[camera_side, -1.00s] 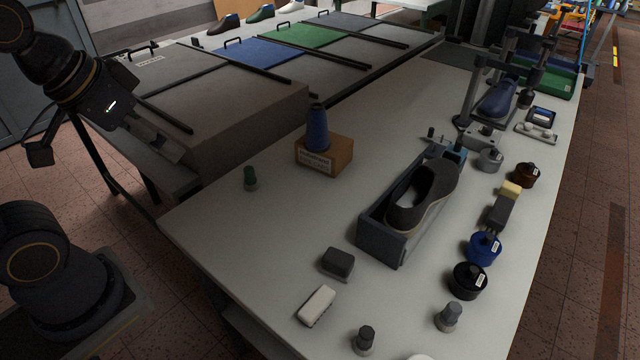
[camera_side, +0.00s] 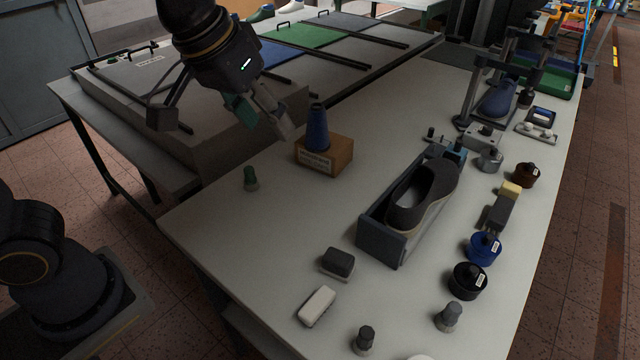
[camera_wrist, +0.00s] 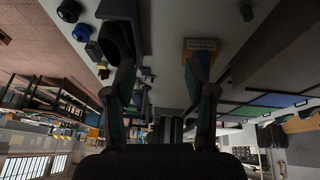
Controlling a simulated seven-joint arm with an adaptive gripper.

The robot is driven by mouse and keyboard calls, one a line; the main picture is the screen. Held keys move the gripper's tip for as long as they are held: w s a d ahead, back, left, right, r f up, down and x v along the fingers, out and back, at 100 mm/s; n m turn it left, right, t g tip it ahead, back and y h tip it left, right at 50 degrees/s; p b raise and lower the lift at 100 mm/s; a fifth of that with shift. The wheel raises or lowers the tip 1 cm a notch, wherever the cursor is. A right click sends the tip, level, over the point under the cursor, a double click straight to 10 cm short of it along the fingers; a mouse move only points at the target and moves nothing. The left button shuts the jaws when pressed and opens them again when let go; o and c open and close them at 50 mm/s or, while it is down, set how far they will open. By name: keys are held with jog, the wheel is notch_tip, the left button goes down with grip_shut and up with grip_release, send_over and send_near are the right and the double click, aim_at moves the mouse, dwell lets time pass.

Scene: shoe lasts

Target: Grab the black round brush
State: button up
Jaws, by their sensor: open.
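The black round brush (camera_side: 364,340) stands upright near the front edge of the white table in the side view. It has a dark top and a lighter base. A grey round brush (camera_side: 449,316) stands to its right, and a green-topped one (camera_side: 250,179) stands farther left and back. My gripper (camera_side: 263,122) is open and empty. It is in the air at the upper left, beside the blue cone on the wooden block, well away from the black brush. In the wrist view its two fingers (camera_wrist: 162,75) are spread apart. I cannot make out the black brush there.
A dark shoe (camera_side: 424,198) sits in a grey holder mid-table. A blue cone (camera_side: 317,128) stands on a wooden block (camera_side: 340,154). A dark block brush (camera_side: 338,262) and a white block (camera_side: 317,306) lie left of the black brush. Black (camera_side: 468,280) and blue (camera_side: 484,248) tins stand right.

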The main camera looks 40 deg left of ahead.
jog(key=d+f+m+g, duration=0.25)
jog(key=d+f, duration=0.25)
jog(key=d, duration=0.8)
jog(key=m, duration=0.3)
send_near(367, 332)
jog(key=shift+g, duration=0.55)
jog(key=f, duration=0.4)
jog(key=shift+w, duration=0.35)
jog(key=shift+w+d+f, duration=0.1)
jog(key=shift+w+f, duration=0.15)
jog(key=shift+f, duration=0.75)
jog(key=shift+w+d+f, duration=0.1)
jog(key=shift+w+f, duration=0.15)
jog(key=shift+f, duration=0.75)
jog(key=shift+w+d+f, duration=0.1)
jog(key=shift+w+f, duration=0.15)
jog(key=shift+f, duration=0.75)
jog(key=shift+c, duration=0.4)
grip_shut()
